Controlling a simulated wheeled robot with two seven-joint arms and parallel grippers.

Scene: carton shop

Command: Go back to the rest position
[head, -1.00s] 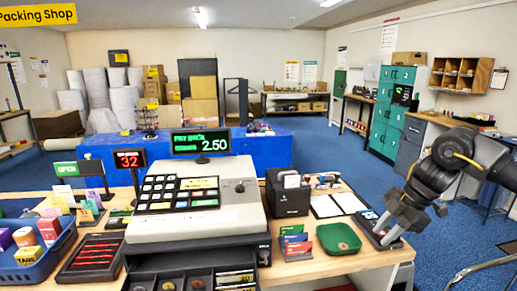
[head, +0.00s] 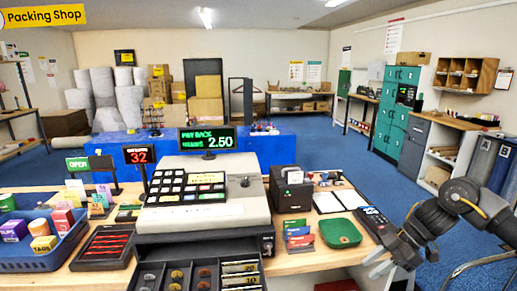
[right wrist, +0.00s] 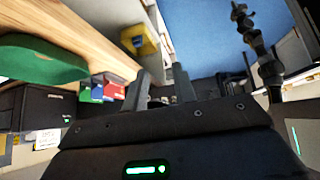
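My right gripper (head: 380,266) is low at the right, beside the counter's right end. In the right wrist view its two fingers (right wrist: 163,88) stand apart with nothing between them, so it is open and empty. My left gripper is not in view. The cash register (head: 210,195) stands on the counter with its drawer (head: 200,276) open, showing coins and notes.
The wooden counter (head: 295,263) runs across the front, its right end close to my right arm. A card terminal (head: 372,222) lies near that end. A blue basket (head: 40,255) stands at the left. Blue floor (head: 350,165) is free beyond the counter.

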